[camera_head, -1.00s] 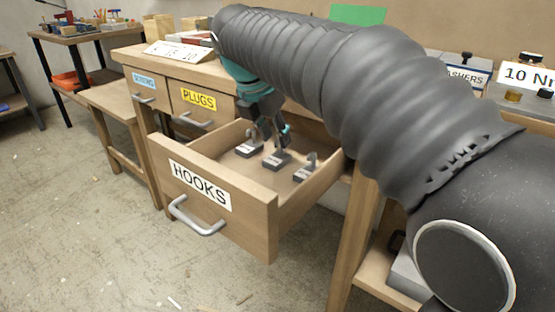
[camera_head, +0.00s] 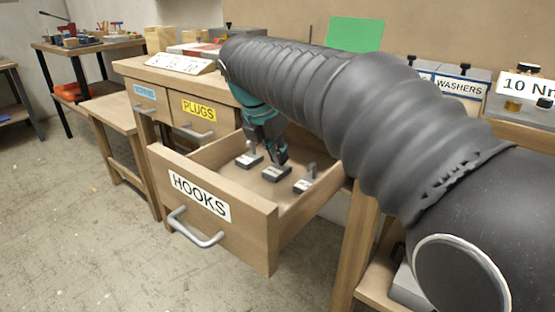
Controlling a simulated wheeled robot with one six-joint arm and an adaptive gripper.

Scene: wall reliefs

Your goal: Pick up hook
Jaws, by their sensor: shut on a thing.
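The open drawer marked HOOKS (camera_head: 160,165) holds several small dark blocks with grey hooks standing on them. One hook (camera_head: 250,158) is at the left, the middle hook (camera_head: 275,173) is under my gripper, and another hook (camera_head: 304,183) is at the right. My gripper (camera_head: 278,158) points down into the drawer and is shut on the upright part of the middle hook, which the fingers mostly hide. The middle hook's block appears to be at the drawer floor; I cannot tell if it is lifted clear.
The drawer's front and side walls surround the hooks. A PLUGS drawer (camera_head: 199,109) and another drawer (camera_head: 145,92) to its left are closed. A WASHERS container (camera_head: 459,86) stands at the right. The floor at the left is mostly clear.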

